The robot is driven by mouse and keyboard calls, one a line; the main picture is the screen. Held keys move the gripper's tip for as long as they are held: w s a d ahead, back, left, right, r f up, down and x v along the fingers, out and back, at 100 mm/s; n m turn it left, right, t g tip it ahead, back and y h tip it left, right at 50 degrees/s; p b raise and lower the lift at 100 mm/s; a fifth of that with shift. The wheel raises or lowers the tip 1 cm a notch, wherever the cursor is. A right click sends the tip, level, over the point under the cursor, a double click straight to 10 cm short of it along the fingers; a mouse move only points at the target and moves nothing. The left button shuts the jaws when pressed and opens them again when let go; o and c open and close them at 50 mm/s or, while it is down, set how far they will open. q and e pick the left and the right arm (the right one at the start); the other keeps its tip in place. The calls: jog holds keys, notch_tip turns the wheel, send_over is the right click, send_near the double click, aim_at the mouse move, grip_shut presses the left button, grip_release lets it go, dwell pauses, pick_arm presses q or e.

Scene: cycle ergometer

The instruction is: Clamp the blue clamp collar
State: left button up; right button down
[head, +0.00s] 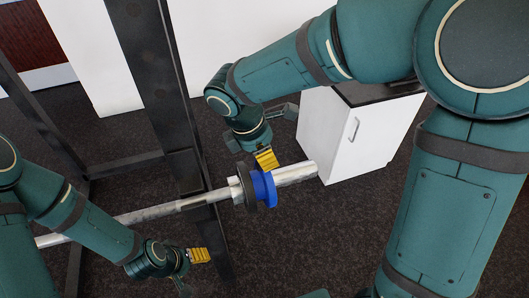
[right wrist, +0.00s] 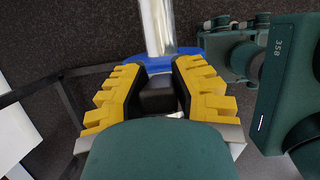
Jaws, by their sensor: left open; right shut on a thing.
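The blue clamp collar (head: 264,190) is around the silver bar (head: 296,173) near its right end, beside a dark disc. In the right wrist view the blue collar (right wrist: 140,66) shows behind the fingertips, with the bare bar end (right wrist: 157,28) beyond it. My right gripper (head: 266,160) comes down from above at the collar. Its yellow fingers (right wrist: 158,95) are shut on a black block (right wrist: 158,98) at the collar, which looks like part of it. My left gripper (head: 200,255) is open and empty, low and left of the collar, below the bar.
A black metal rack upright (head: 160,80) stands behind the bar and a crossbeam joins it. A white cabinet (head: 345,135) with a dark top stands behind the bar's right end. The dark carpet (head: 310,240) is clear to the right of the collar.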

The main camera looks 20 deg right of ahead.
jog(key=shift+d+f+y+p, duration=0.1)
jog(key=shift+d+y+p, duration=0.2)
jog(key=shift+y, duration=0.25)
jog(key=shift+d+y+p, duration=0.15)
jog(key=shift+y+p, duration=0.15)
jog(key=shift+y, duration=0.25)
jog(key=shift+d+f+y+p, duration=0.1)
jog(key=shift+d+y+p, duration=0.1)
jog(key=shift+y, duration=0.4)
jog(key=shift+d+f+y+p, duration=0.1)
jog(key=shift+d+y+p, duration=0.1)
jog(key=shift+y, duration=0.4)
jog(key=shift+d+f+y, duration=0.1)
jog(key=shift+f+y, duration=0.1)
jog(key=shift+y, duration=0.4)
jog(key=shift+d+f+y+b, duration=0.2)
jog(key=shift+y+b, duration=0.1)
jog(key=shift+y, duration=0.6)
jog(key=shift+a, duration=0.1)
jog(key=c, duration=0.7)
grip_release()
jog(key=shift+c, duration=0.2)
jog(key=shift+r, duration=0.15)
